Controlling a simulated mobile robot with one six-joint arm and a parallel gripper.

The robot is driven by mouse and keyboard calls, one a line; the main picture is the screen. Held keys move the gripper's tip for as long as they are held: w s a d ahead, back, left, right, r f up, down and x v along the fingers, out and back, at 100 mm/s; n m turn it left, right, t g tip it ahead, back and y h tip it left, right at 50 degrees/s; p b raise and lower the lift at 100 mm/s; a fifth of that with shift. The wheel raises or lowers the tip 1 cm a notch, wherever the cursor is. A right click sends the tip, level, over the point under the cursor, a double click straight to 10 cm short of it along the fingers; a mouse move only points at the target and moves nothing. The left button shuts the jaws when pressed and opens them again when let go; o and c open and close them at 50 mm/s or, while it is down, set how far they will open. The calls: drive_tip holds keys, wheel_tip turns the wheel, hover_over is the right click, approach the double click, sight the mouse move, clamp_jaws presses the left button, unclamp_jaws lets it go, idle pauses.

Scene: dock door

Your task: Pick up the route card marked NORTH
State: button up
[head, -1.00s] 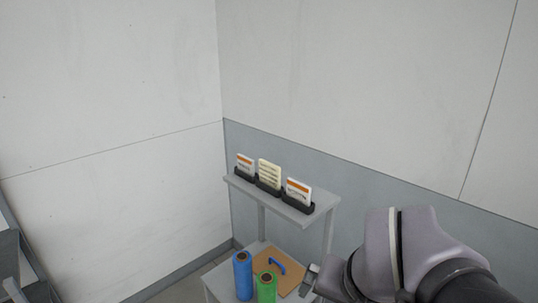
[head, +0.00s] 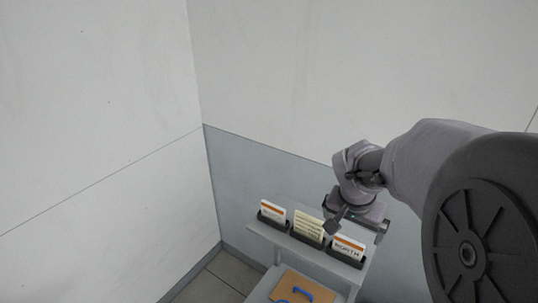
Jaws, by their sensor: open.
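The card marked NORTH (head: 348,246), white with an orange band on top, stands upright in the right black holder (head: 345,257) on the upper shelf. My gripper (head: 358,226) is open, pointing down, just above and behind this card in the picture. One finger shows near the card's upper left corner. I cannot tell how far apart gripper and card are in depth. Another white card with an orange band (head: 272,211) stands in the left holder; its word is too small to read. A cream card with lines of text (head: 309,227) stands in the middle holder.
The cards' shelf (head: 284,240) stands near a room corner, before a grey-and-white wall (head: 270,165). Below it, a brown clipboard with a blue clip (head: 297,288) lies on a lower surface. Open floor (head: 215,278) shows at left.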

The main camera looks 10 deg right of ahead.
sight(350, 240)
drive_tip(key=x, duration=0.9)
drive_tip(key=shift+w, duration=0.2)
drive_tip(key=shift+w+d+f, duration=0.1)
drive_tip(key=shift+w+f, duration=0.15)
drive_tip(key=shift+s+r, duration=0.1)
drive_tip(key=shift+s, duration=0.1)
drive_tip(key=c, duration=1.7)
